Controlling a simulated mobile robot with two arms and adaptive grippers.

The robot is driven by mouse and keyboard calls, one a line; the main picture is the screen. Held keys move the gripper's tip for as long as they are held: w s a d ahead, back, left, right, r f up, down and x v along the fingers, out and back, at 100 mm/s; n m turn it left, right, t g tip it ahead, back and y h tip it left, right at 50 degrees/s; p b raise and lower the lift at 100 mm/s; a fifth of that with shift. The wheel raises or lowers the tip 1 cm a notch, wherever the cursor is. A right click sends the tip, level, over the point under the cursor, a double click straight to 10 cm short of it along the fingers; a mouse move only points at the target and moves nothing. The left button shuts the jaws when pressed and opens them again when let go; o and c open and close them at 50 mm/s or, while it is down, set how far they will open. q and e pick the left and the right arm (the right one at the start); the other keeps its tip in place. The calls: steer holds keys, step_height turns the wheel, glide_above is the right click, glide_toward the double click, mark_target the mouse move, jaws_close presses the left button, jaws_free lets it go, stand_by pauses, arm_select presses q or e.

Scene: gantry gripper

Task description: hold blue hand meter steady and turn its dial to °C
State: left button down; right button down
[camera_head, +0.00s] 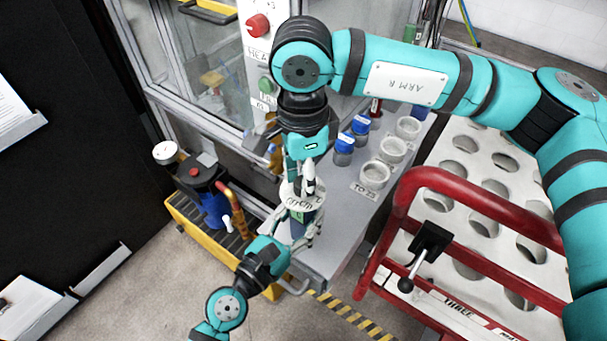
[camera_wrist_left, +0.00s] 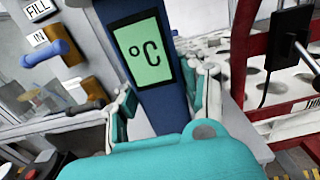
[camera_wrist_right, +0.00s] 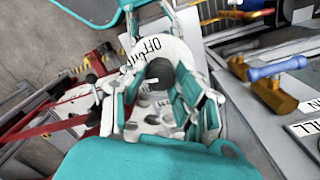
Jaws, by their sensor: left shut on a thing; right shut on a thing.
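The blue hand meter (camera_head: 298,229) is upright near the front end of the grey bench, its body between my left gripper's fingers. My left gripper (camera_head: 297,238) is shut on the meter body from below. The white round dial plate (camera_head: 300,200) is at the meter's far end; "OFF" shows on it in the right wrist view (camera_wrist_right: 152,45). My right gripper (camera_head: 301,178) is shut on the dark dial knob (camera_wrist_right: 160,70). The fingers hide part of the dial's markings.
White cups (camera_head: 375,174) and blue-capped jars (camera_head: 344,148) stand on the grey bench (camera_head: 345,228). A red-railed cart (camera_head: 400,215) is at right. A yellow case (camera_head: 190,215) with a blue canister (camera_head: 212,208) is at left. Blue-handled valves (camera_wrist_left: 48,52) are beside the meter.

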steer(key=shift+n, duration=0.8)
steer(key=c, duration=1)
jaws_free()
step_height(320, 180, up, 12)
steer(key=shift+w+r, duration=0.1)
steer(key=shift+w, duration=0.05)
